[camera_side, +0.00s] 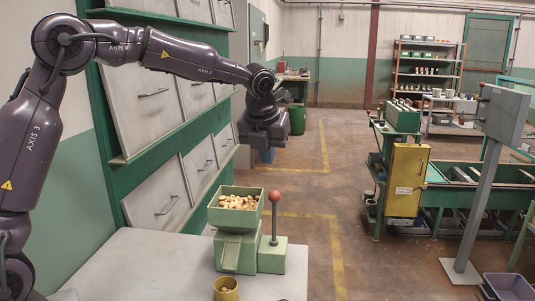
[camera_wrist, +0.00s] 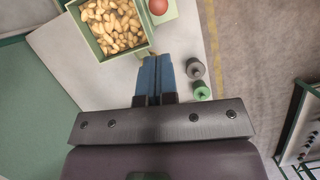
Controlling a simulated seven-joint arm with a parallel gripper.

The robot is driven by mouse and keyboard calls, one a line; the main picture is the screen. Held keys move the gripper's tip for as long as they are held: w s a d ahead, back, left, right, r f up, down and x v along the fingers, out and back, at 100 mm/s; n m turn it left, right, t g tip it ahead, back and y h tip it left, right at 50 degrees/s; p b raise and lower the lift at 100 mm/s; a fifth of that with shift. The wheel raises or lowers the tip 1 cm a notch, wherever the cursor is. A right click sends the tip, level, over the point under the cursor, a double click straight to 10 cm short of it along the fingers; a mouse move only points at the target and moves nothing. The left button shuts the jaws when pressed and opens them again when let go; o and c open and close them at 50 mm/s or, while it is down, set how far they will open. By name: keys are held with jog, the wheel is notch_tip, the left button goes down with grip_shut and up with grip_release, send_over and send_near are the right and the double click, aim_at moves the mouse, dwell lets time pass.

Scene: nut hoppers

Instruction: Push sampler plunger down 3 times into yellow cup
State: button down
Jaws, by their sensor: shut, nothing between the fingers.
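The sampler's plunger is a red ball knob (camera_side: 275,196) on a thin upright rod above a pale green block (camera_side: 271,260). The knob also shows at the top edge of the wrist view (camera_wrist: 158,6). The yellow cup (camera_side: 226,292) stands at the front of the sampler in the side view, with some nuts visible inside; the frame's bottom edge cuts it off. My gripper (camera_wrist: 157,58) has its blue fingers shut together and empty.
A green hopper (camera_side: 214,217) full of nuts stands just left of the plunger. A grey (camera_wrist: 195,68) and a green (camera_wrist: 201,91) small cylindrical part sit near the table's right edge in the wrist view. Drawer cabinets (camera_side: 155,100) line the left; the air around the knob is clear.

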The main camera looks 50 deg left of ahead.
aim_at(275, 192)
dwell(0.3)
jog(key=w+r+n, duration=0.1)
jog(key=n, duration=0.1)
jog(key=w+d+r+n+g+y, duration=0.1)
jog(key=n, duration=0.1)
jog(key=w+d+r+n+g, duration=0.1)
jog(key=n, duration=0.2)
jog(key=shift+d+r, duration=0.1)
jog(key=shift+r, duration=0.05)
jog(key=x, duration=1.4)
jog(key=shift+s+a, duration=0.15)
jog(key=shift+a, duration=0.1)
